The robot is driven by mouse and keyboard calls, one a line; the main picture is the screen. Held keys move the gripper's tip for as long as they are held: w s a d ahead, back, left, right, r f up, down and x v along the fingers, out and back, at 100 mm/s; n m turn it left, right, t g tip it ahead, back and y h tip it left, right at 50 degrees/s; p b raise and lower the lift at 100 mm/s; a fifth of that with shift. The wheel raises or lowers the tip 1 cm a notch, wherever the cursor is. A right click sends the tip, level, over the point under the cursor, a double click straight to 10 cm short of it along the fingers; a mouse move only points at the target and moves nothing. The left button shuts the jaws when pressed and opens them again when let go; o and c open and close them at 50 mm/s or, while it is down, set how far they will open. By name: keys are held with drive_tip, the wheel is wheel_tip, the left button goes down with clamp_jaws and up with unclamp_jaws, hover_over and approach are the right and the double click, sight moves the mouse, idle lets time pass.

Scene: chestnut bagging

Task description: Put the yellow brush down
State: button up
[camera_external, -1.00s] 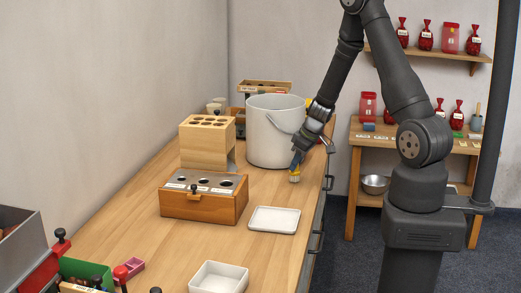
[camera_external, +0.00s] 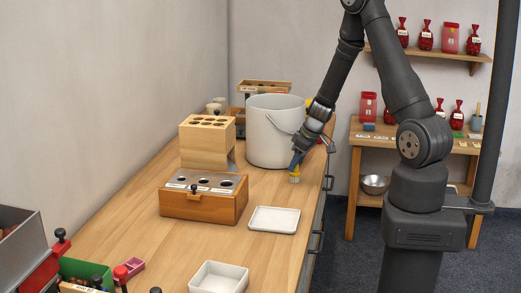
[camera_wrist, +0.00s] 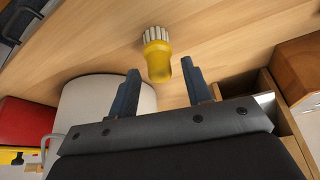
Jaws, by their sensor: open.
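The yellow brush (camera_wrist: 158,60) has a yellow handle and pale bristles. In the wrist view its handle end lies between the tips of my gripper (camera_wrist: 160,88), with a gap showing on both sides. My gripper's fingers are apart. In the external view the brush (camera_external: 295,177) is at the right part of the bench top, bristles down, just below my gripper (camera_external: 297,163). The bristles appear to touch the wood. The fingers partly hide the handle there.
A white bucket (camera_external: 270,145) stands close behind and left of my gripper. A white tray (camera_external: 273,220) lies in front of the brush. A wooden box with round holes (camera_external: 203,205) and a wooden block (camera_external: 207,150) stand to the left. Bare bench (camera_external: 150,235) shows nearer the camera.

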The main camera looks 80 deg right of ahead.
drive_tip(key=v, duration=1.1)
drive_tip(key=shift+s+r, duration=0.25)
drive_tip(key=shift+r, duration=0.1)
drive_tip(key=shift+f, duration=0.1)
drive_tip(key=x, duration=1.2)
drive_tip(key=shift+w+f, duration=0.1)
drive_tip(key=shift+r, duration=0.2)
